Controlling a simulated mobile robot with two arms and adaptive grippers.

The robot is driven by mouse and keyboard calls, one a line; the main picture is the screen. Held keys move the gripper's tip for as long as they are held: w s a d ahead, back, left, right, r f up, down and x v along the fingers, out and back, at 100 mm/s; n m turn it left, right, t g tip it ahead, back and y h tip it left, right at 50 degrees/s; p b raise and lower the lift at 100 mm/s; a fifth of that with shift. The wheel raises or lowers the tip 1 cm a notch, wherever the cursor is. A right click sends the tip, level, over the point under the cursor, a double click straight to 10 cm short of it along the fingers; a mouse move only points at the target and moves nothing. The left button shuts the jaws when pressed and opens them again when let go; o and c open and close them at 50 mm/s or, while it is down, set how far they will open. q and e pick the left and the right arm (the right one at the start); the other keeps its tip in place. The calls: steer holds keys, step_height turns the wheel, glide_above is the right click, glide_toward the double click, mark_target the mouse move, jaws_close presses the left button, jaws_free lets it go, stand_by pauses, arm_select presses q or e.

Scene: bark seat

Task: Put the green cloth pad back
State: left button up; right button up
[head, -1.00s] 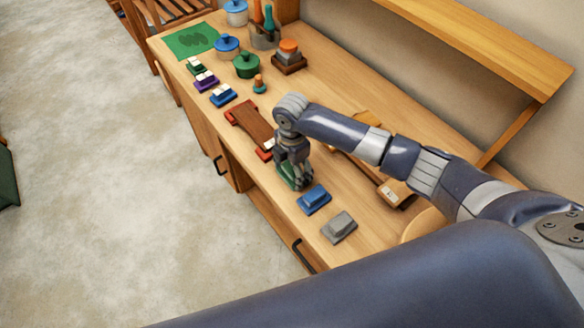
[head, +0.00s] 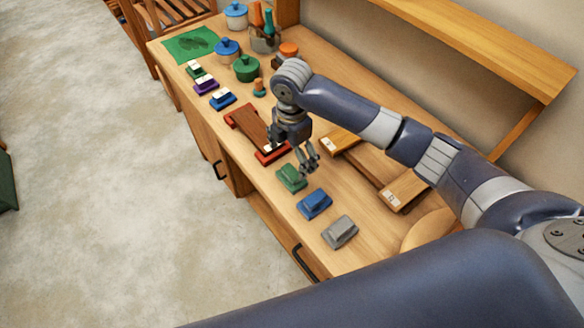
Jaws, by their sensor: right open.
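The green cloth pad (head: 291,178) lies on the wooden bench top, at the far end of a row with a blue pad (head: 314,203) and a grey pad (head: 340,231). My right gripper (head: 311,164) is open and empty. It hangs above the bench, just above and to the right of the green pad, apart from it. My left gripper is not in view.
A red-brown wooden piece (head: 247,127) lies beyond the green pad. A wooden frame with light ends (head: 404,190) lies to the right. Small white-topped blocks, lidded pots and a green mat (head: 177,45) fill the far end. A shelf (head: 490,50) overhangs the right side.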

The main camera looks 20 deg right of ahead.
mark_target(292, 171)
steer(key=shift+r, duration=1.9)
